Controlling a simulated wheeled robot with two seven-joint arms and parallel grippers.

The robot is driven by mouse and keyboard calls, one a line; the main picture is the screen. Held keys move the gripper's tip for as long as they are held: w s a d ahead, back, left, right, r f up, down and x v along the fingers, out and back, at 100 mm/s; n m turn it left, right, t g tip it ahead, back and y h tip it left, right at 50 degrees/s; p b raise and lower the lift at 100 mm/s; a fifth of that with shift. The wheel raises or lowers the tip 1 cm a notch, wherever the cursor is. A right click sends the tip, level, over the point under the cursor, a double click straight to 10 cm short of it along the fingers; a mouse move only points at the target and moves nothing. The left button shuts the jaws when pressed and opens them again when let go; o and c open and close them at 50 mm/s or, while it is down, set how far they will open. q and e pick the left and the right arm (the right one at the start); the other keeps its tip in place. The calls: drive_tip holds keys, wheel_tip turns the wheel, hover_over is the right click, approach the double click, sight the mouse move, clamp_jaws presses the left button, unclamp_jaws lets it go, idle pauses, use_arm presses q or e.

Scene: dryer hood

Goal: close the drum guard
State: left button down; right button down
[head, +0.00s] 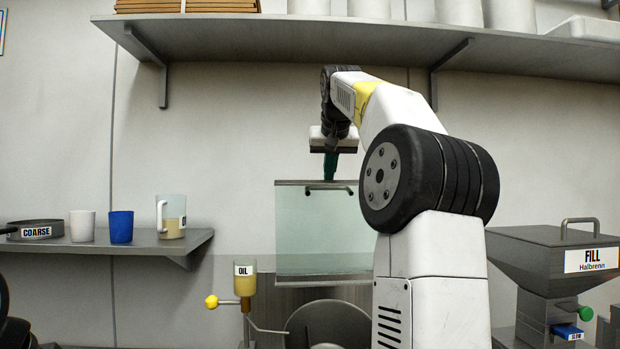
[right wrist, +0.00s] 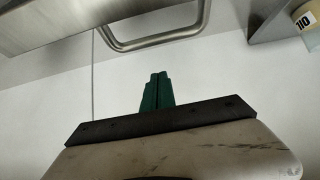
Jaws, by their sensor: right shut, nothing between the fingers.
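The drum guard (head: 322,235) is a clear, greenish panel with a metal top rail. It stands upright behind my right arm, above a grey round drum (head: 328,322) that is partly hidden by the arm. Its bar handle (head: 329,188) is near the top; a metal bar handle (right wrist: 155,42) also shows at the top of the right wrist view. My right gripper (head: 330,178) has green fingers pointing down at the guard's top edge, close to the handle. In the right wrist view its fingers (right wrist: 157,85) are together and empty, apart from the handle. My left gripper is not in view.
An oil cup (head: 245,280) with a yellow-knobbed lever (head: 212,301) stands left of the drum. A side shelf (head: 110,243) holds a pan, cups and a jug. A grey fill hopper (head: 555,262) is at right. A long wall shelf (head: 300,32) runs above my arm.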

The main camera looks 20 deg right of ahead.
drive_tip(key=shift+s+a+f, duration=0.15)
drive_tip(key=shift+s+f, duration=0.1)
drive_tip(key=shift+s, duration=0.35)
drive_tip(key=shift+s+a+f, duration=0.2)
drive_tip(key=shift+s+f, duration=0.05)
drive_tip(key=shift+s, duration=0.35)
drive_tip(key=shift+s+a+f, duration=0.15)
drive_tip(key=shift+s+f, duration=0.1)
drive_tip(key=shift+s, duration=0.35)
drive_tip(key=shift+s, duration=0.15)
